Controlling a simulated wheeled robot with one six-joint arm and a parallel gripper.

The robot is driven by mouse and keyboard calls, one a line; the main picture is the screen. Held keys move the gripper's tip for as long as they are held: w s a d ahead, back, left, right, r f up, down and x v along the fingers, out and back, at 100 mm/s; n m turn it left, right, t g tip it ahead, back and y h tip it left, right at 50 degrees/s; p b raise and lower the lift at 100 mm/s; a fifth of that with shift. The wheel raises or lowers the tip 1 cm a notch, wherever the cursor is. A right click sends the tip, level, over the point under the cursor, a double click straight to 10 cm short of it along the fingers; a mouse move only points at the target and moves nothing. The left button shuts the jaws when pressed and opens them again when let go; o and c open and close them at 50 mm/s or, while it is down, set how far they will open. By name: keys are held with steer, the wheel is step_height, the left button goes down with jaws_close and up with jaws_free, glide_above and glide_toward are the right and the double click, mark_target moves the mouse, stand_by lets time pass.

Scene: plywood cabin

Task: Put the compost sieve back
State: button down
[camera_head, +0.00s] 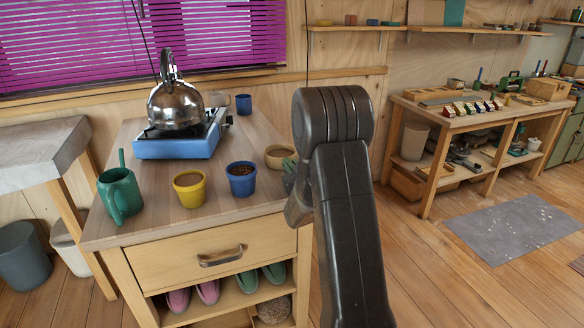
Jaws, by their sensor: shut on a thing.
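I cannot make out the compost sieve for certain. A round tan-rimmed thing (280,157) shows at the right side of the wooden cabinet top (150,218), partly covered by my arm, and I cannot tell whether it is the sieve. A round, brown, coarse-textured thing (273,309) sits on the cabinet's lower shelf. My dark arm rises in front of the cabinet's right edge.
On the cabinet stand a green watering can (121,193), a yellow pot (189,189), a blue pot (241,179) and a kettle (175,104) on a blue stove (180,143). A workbench (440,117) stands at the right. Floor between is clear around a grey mat (515,228).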

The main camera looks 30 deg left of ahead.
steer(key=shift+f, duration=0.1)
steer(key=c, duration=1.3)
jaws_free()
steer(key=shift+o, duration=0.2)
steer(key=b+v, duration=0.2)
steer(key=v, duration=1)
